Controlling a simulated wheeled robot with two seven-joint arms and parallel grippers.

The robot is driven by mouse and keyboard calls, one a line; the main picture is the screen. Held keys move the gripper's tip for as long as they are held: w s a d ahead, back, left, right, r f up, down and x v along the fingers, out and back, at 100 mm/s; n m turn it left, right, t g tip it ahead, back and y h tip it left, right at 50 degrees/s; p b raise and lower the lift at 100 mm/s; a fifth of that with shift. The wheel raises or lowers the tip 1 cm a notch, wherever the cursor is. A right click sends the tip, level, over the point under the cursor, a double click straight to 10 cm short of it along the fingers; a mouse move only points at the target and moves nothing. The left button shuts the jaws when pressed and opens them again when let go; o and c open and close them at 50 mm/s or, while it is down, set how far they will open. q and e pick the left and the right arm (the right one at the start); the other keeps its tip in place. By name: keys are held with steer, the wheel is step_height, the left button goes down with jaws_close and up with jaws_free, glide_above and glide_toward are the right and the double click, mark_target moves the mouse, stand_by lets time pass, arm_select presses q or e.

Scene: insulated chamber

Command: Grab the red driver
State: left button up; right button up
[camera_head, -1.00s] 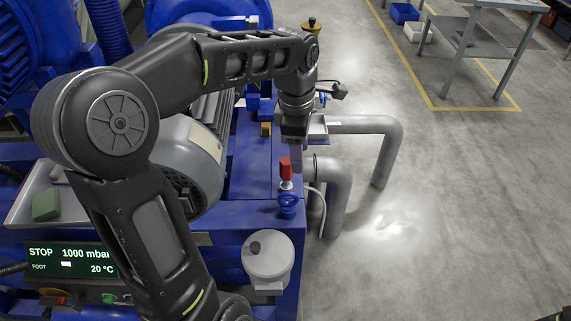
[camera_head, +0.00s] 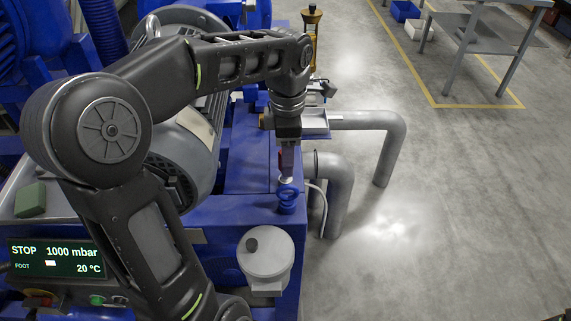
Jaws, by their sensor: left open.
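The red driver (camera_head: 281,158) stands near the right edge of the blue machine, just behind a small blue ring-shaped fitting (camera_head: 287,197). Only a small part of its red handle shows, because my left gripper (camera_head: 287,168) covers most of it. The left gripper points down at the handle, with its fingers overlapping it in the view. It is open. I cannot tell whether a finger touches the handle.
Grey pipes (camera_head: 388,150) run along the right side. A green block (camera_head: 30,200) lies on a tray at left. The floor at right is clear up to a metal table (camera_head: 480,50).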

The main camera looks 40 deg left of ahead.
mark_target(282, 180)
arm_select(q)
steer(key=shift+f, duration=0.2)
step_height(282, 180, down, 5)
steer(key=shift+s+p, duration=0.1)
steer(key=shift+p, duration=0.4)
steer(key=shift+c, duration=0.4)
jaws_close()
stand_by(0.4)
